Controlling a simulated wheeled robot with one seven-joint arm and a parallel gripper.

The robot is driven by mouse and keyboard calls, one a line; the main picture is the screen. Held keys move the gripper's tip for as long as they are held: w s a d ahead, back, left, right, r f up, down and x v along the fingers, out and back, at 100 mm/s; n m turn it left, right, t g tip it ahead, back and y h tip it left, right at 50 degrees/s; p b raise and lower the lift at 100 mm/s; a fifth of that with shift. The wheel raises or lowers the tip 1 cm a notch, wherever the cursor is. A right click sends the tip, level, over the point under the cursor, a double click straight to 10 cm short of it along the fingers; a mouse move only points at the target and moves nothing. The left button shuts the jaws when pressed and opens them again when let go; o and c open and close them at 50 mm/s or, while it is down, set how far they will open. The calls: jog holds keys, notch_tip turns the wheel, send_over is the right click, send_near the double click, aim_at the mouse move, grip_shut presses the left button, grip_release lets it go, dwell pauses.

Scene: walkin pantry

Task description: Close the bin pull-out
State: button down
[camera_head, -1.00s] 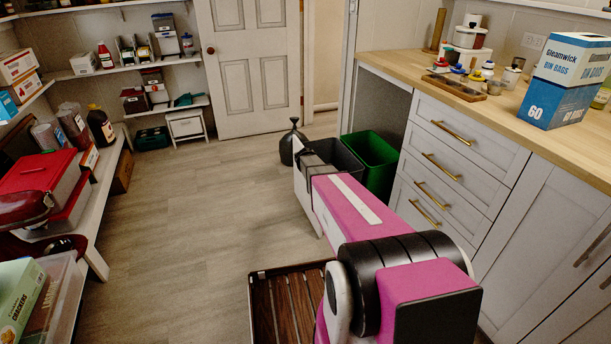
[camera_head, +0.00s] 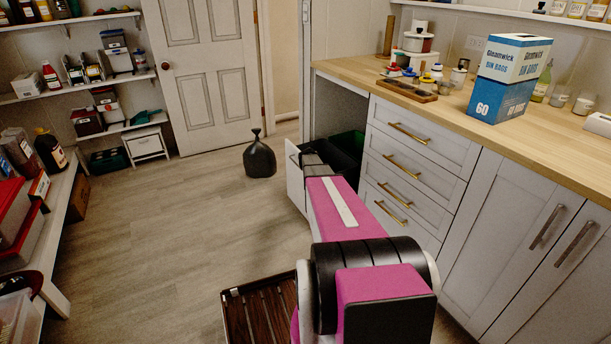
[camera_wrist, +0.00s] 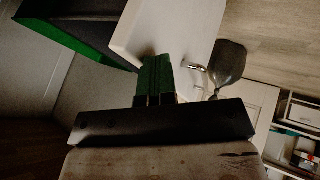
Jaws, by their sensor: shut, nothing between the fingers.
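The bin pull-out has a white front panel (camera_head: 295,177), standing out from the cabinet at the left end of the counter. Its dark bin and green bin (camera_head: 350,145) sit mostly under the countertop. In the wrist view the white panel (camera_wrist: 175,30) shows with its metal handle (camera_wrist: 197,73), and the green-rimmed bin (camera_wrist: 75,40) is at upper left. My gripper (camera_wrist: 155,62) is shut and empty, its fingertips at the panel beside the handle. I cannot tell whether they touch it.
A black tied bag (camera_head: 259,160) stands on the floor beyond the panel. A slatted wooden tray (camera_head: 262,312) lies on the floor near my arm. Drawers (camera_head: 405,165) are right of the pull-out. Shelves line the left, and the middle floor is clear.

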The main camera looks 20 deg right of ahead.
jog(key=w+d, duration=0.1)
jog(key=d, duration=0.6)
jog(key=w+d, duration=0.1)
jog(key=d, duration=0.7)
jog(key=w+d, duration=0.1)
jog(key=d, duration=0.6)
jog(key=shift+w+d, duration=0.15)
jog(key=shift+w, duration=0.1)
jog(key=shift+d, duration=0.15)
jog(key=s+a+r, duration=0.5)
jog(key=a+r, duration=0.3)
jog(key=a, duration=0.1)
jog(key=s+a+g+y, duration=0.1)
jog(key=s+a+y, duration=0.1)
jog(key=s+a, duration=0.9)
jog(key=s+a+g+y, duration=0.1)
jog(key=s+a, duration=0.4)
jog(key=a, duration=1.1)
jog(key=s+a+r+g+y, duration=0.1)
jog(key=s+a+g+y, duration=0.1)
jog(key=s+a, duration=1.4)
jog(key=shift+s+a+r+g, duration=0.35)
jog(key=shift+s+g, duration=0.25)
jog(key=shift+g, duration=0.1)
